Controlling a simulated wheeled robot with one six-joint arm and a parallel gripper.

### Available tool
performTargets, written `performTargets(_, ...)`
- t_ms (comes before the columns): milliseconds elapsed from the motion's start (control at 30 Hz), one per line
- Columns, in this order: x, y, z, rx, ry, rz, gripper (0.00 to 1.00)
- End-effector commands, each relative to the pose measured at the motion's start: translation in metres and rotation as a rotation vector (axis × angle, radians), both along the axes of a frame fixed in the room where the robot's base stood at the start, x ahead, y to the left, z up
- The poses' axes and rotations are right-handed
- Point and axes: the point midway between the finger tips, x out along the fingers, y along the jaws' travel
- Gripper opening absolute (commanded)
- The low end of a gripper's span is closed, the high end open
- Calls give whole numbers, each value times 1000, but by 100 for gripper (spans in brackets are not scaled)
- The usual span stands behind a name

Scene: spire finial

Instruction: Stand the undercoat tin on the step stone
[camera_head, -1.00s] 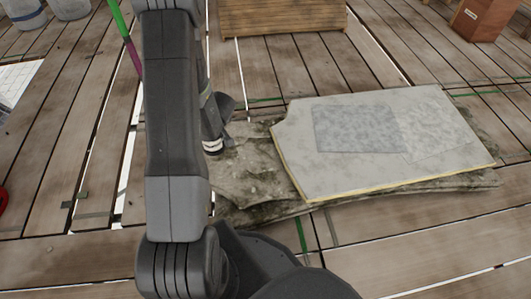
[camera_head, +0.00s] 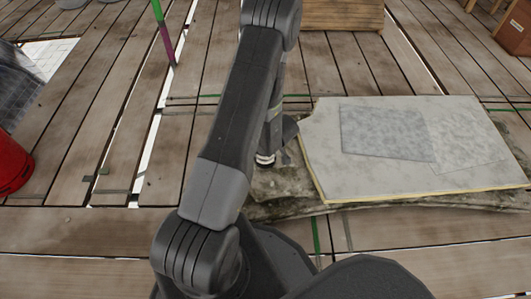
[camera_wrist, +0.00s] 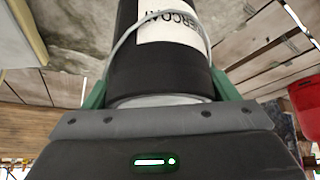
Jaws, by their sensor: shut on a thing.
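My gripper (camera_wrist: 160,88) is shut on the undercoat tin (camera_wrist: 160,65), a black cylinder with a white lettered label and a wire handle. Its green fingers press on both sides of the tin in the wrist view. In the head view my arm hides most of the gripper, and I cannot make out the tin clearly. The arm's end is at the left edge of a pale slab (camera_head: 325,175) with a yellowish edge, which lies on rough, mossy grey stone (camera_head: 290,185). I take this stacked stone to be the step stone. The slab's top is bare, with a darker rectangular patch.
A red bucket (camera_head: 12,165) stands on the planks at the left. A green and purple pole (camera_head: 163,32) rises at the back left. A wooden crate (camera_head: 342,14) is behind the slab and a brown box (camera_head: 514,30) is at the far right. Gaps run between planks.

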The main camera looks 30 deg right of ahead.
Motion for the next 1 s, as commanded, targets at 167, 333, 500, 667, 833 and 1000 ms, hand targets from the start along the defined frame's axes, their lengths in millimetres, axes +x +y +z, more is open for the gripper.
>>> performTargets(167, 0, 0, -23, 1, -1, 0, 41)
performTargets(333, 1, 0, -36, -1, -2, 0, 41)
performTargets(500, 1, 0, -35, -1, -2, 0, 41)
performTargets(667, 1, 0, -39, 0, -1, 0, 41)
performTargets(833, 0, 0, -38, 0, 0, 0, 100)
performTargets(1000, 0, 0, -37, 0, 0, 0, 100)
